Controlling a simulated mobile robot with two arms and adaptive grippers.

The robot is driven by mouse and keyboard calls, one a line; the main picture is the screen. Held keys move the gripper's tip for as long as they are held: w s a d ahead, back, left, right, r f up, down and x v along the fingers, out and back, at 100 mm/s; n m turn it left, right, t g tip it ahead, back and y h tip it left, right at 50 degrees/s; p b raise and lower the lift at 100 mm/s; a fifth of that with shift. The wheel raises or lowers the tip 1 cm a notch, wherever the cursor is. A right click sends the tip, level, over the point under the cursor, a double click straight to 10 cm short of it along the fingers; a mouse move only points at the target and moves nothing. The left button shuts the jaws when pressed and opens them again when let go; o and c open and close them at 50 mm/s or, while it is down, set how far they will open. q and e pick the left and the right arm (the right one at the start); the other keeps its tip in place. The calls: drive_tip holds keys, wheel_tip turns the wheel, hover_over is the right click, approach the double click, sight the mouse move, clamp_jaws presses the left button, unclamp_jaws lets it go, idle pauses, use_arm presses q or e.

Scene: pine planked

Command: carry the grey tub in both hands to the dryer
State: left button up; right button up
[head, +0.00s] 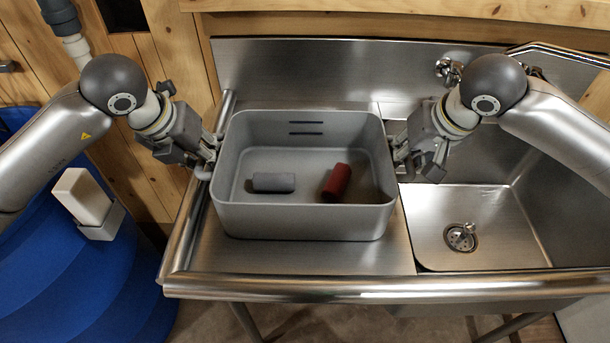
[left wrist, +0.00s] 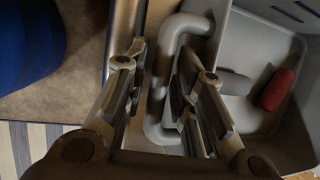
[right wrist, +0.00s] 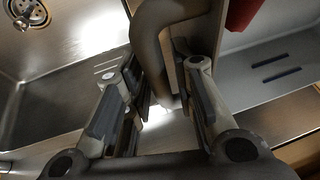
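The grey tub (head: 300,220) sits on the steel drainboard to the left of the sink bowl. Inside it lie a grey cylinder (head: 273,182) and a red cylinder (head: 337,182). My left gripper (head: 207,158) is at the tub's left side; in the left wrist view its fingers stand apart on either side of the grey side handle (left wrist: 156,105), with a gap showing. My right gripper (head: 402,155) is at the right side; in the right wrist view its spread fingers straddle the other handle (right wrist: 150,45). The dryer is not in view.
The steel sink bowl (head: 480,215) with a drain lies right of the tub. A raised steel rim (head: 300,286) runs along the front of the drainboard. A blue rounded container (head: 60,270) stands on the floor at left. A wooden wall is behind.

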use_arm(q)
clamp_jaws()
use_arm(e)
clamp_jaws()
use_arm(q)
drive_tip(key=shift+r, duration=0.2)
use_arm(e)
drive_tip(key=shift+r, duration=0.2)
